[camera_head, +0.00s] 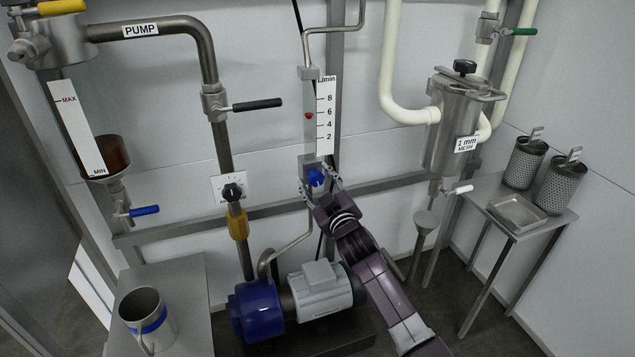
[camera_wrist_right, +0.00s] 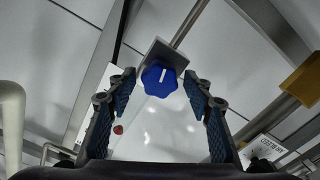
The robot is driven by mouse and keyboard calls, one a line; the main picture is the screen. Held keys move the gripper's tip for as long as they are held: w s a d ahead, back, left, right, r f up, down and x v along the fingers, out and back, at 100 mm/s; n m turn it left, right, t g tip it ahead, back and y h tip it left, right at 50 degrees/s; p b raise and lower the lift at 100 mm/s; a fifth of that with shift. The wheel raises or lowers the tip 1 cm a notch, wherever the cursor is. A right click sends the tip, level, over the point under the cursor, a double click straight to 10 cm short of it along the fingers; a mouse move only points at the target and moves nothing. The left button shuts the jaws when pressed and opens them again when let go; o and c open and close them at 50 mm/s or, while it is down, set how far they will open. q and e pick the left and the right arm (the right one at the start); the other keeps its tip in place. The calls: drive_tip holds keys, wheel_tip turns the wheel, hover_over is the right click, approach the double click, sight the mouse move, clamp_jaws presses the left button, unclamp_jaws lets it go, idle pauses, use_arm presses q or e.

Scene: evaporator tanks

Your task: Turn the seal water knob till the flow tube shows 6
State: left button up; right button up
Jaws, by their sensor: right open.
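The blue seal water knob (camera_head: 316,178) sits at the foot of the flow tube (camera_head: 308,140) in the head view. In the right wrist view the knob (camera_wrist_right: 159,78) is lobed, with a white mark, on a grey block. My right gripper (camera_head: 319,187) is open, one finger on each side of the knob. In the wrist view gaps show between the knob and both fingers of the gripper (camera_wrist_right: 160,97). The red float (camera_head: 309,115) stands a little below the 6 on the scale (camera_head: 326,115). My left gripper is not in view.
A pump (camera_head: 255,308) with its motor (camera_head: 320,290) stands below the tube. A black-handled valve (camera_head: 257,105) and a dial (camera_head: 232,191) are to the left. A strainer housing (camera_head: 453,125) is to the right. A mug (camera_head: 147,318) stands on the bench at lower left.

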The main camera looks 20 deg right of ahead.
drive_tip(key=s, duration=1.2)
drive_tip(key=shift+d, duration=0.2)
